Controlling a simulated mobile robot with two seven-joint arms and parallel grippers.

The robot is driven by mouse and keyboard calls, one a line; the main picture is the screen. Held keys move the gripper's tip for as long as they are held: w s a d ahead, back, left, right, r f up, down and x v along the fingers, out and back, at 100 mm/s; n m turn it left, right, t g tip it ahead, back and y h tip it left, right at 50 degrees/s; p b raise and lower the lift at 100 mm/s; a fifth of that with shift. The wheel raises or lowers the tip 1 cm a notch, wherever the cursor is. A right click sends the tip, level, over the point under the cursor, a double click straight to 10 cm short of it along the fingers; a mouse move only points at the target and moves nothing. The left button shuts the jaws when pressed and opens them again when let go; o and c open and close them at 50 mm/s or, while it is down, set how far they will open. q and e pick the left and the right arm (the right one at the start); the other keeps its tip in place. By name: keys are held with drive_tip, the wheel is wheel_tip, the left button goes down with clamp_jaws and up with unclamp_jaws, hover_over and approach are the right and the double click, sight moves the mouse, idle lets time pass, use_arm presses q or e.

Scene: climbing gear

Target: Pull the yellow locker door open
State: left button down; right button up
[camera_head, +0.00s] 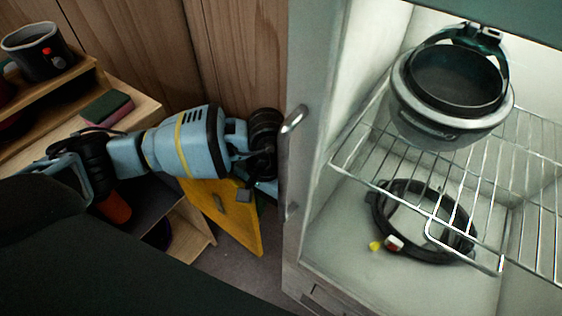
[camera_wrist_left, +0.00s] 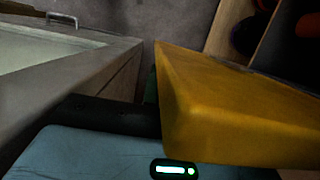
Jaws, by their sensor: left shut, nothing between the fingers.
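The yellow locker door (camera_head: 226,214) stands swung out from the wooden unit, with a dark inner compartment showing to its left. A small grey block, perhaps its handle, sits on the face near the top. In the left wrist view the yellow door (camera_wrist_left: 235,105) fills the right side, its thick edge close to the camera. My left gripper (camera_head: 268,187) is beside the door's right side, mostly hidden below my wrist. In the left wrist view the gripper (camera_wrist_left: 135,116) is shut and empty, its tips partly hidden by the door edge. My right gripper is not in view.
A grey-white open cabinet (camera_head: 305,245) stands close to the right of my left wrist, with a metal handle (camera_head: 293,120) on its side. It holds a wire rack (camera_head: 385,165), a pot (camera_head: 440,125) and a black ring (camera_head: 385,235). A mug (camera_head: 40,58) and sponge (camera_head: 107,108) sit left.

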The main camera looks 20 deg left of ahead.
sight(247, 214)
use_arm(q)
drive_tip(key=s, duration=0.2)
drive_tip(key=shift+s+a+f+m, duration=0.15)
drive_tip(key=shift+s+a+m, duration=0.2)
drive_tip(key=shift+m, duration=0.05)
drive_tip(key=shift+s+a, duration=0.1)
drive_tip(key=shift+s, duration=0.5)
drive_tip(key=shift+w+a, duration=0.15)
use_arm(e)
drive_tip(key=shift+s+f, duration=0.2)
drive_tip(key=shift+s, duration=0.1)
use_arm(q)
drive_tip(key=v, duration=0.7)
drive_tip(key=shift+r+b, duration=0.35)
drive_tip(key=shift+r, duration=0.05)
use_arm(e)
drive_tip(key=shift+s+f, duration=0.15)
use_arm(q)
drive_tip(key=shift+w, duration=0.1)
